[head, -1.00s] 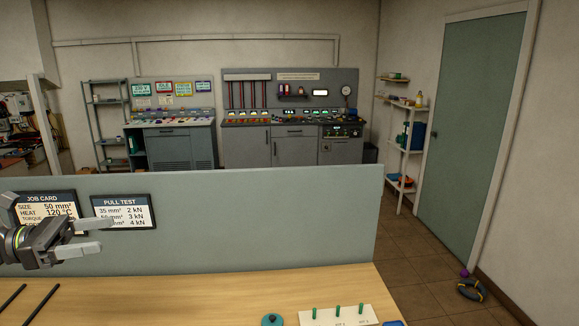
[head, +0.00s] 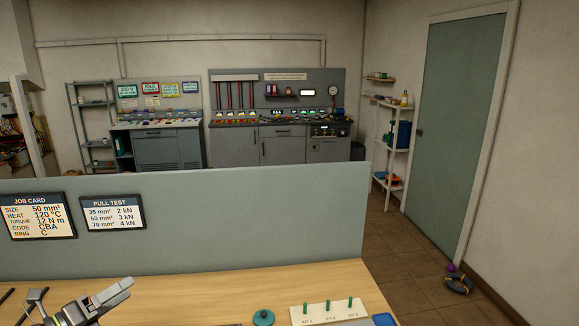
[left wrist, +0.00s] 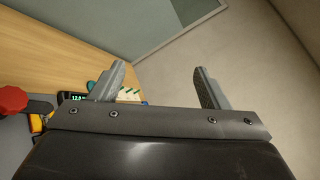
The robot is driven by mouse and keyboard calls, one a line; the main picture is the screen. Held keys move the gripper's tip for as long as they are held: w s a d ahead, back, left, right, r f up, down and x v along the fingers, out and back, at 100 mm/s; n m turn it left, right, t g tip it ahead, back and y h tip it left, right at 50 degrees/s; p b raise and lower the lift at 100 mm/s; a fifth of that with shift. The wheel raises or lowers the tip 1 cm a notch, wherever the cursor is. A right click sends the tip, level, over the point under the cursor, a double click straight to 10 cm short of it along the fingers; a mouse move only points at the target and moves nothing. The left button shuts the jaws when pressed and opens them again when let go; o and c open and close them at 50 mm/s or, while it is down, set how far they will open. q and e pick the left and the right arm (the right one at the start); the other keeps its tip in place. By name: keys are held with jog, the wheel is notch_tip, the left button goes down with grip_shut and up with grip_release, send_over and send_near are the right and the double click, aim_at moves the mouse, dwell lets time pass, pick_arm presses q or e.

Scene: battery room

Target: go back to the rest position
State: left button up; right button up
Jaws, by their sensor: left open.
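My left gripper (head: 118,297) is low at the left of the head view, above the wooden bench (head: 200,290). In the left wrist view its two fingers (left wrist: 158,85) stand wide apart with nothing between them. Part of the gripper is cut off by the bottom edge of the head view. My right gripper is in neither view.
A green partition (head: 250,220) stands behind the bench, with a job card (head: 38,216) and a pull test card (head: 113,213). A white block with green pegs (head: 328,311) and a teal round piece (head: 263,317) are at the front.

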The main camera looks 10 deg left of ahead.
pick_arm(q)
jog(key=s+d+f+n+g+y, duration=0.2)
jog(key=s+f+n+y, duration=0.25)
jog(key=f+n, duration=0.35)
jog(key=s+d+f+n+g+y, duration=0.25)
jog(key=s+f+n+y, duration=0.2)
jog(key=f+n, duration=0.4)
jog(key=s+d+f+n+g, duration=0.3)
jog(key=s+d+n+g, duration=0.15)
jog(key=s+n, duration=0.35)
jog(key=s+d+f+n+g, duration=0.2)
jog(key=s+d+n+g, duration=0.2)
jog(key=s+d+n, duration=0.4)
jog(key=s+a+f+m+g+b, duration=0.15)
jog(key=f+b, duration=0.45)
jog(key=f, duration=1.2)
jog(key=a+f+b, duration=0.2)
jog(key=f+b, duration=0.4)
jog(key=f, duration=1.1)
jog(key=s+f+b, duration=0.4)
jog(key=s+f, duration=0.1)
jog(key=f, duration=0.4)
jog(key=s+f+b, duration=0.3)
jog(key=s+f, duration=0.2)
jog(key=f, duration=0.4)
jog(key=s+f+b, duration=0.4)
jog(key=s+f, duration=0.1)
jog(key=f, duration=0.5)
jog(key=shift+d+g+b, duration=0.35)
jog(key=shift+d+g, duration=0.1)
